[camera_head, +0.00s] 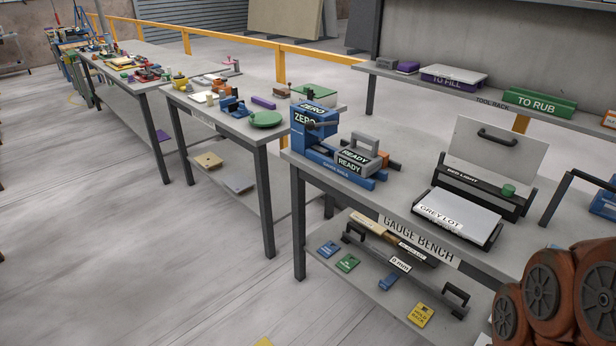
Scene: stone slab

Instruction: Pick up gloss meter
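No label in view reads gloss meter, so I cannot tell for certain which object it is. A grey box with a top handle, marked READY (357,160), sits on blue rails on the bench marked GAUGE BENCH (400,190). A blue device marked ZERO (312,130) stands upright at the left end of the rails. An orange-brown block (382,157) is just right of the READY box, partly hidden by it. My gripper is not in view.
A white slab marked GREY LOT (455,212) and an upright grey panel (495,150) stand on the bench's right part. A TOOL RACK shelf (440,92) runs behind. Coloured tags lie on the lower shelf. Cluttered tables stretch left; the floor (130,260) at left is mostly clear.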

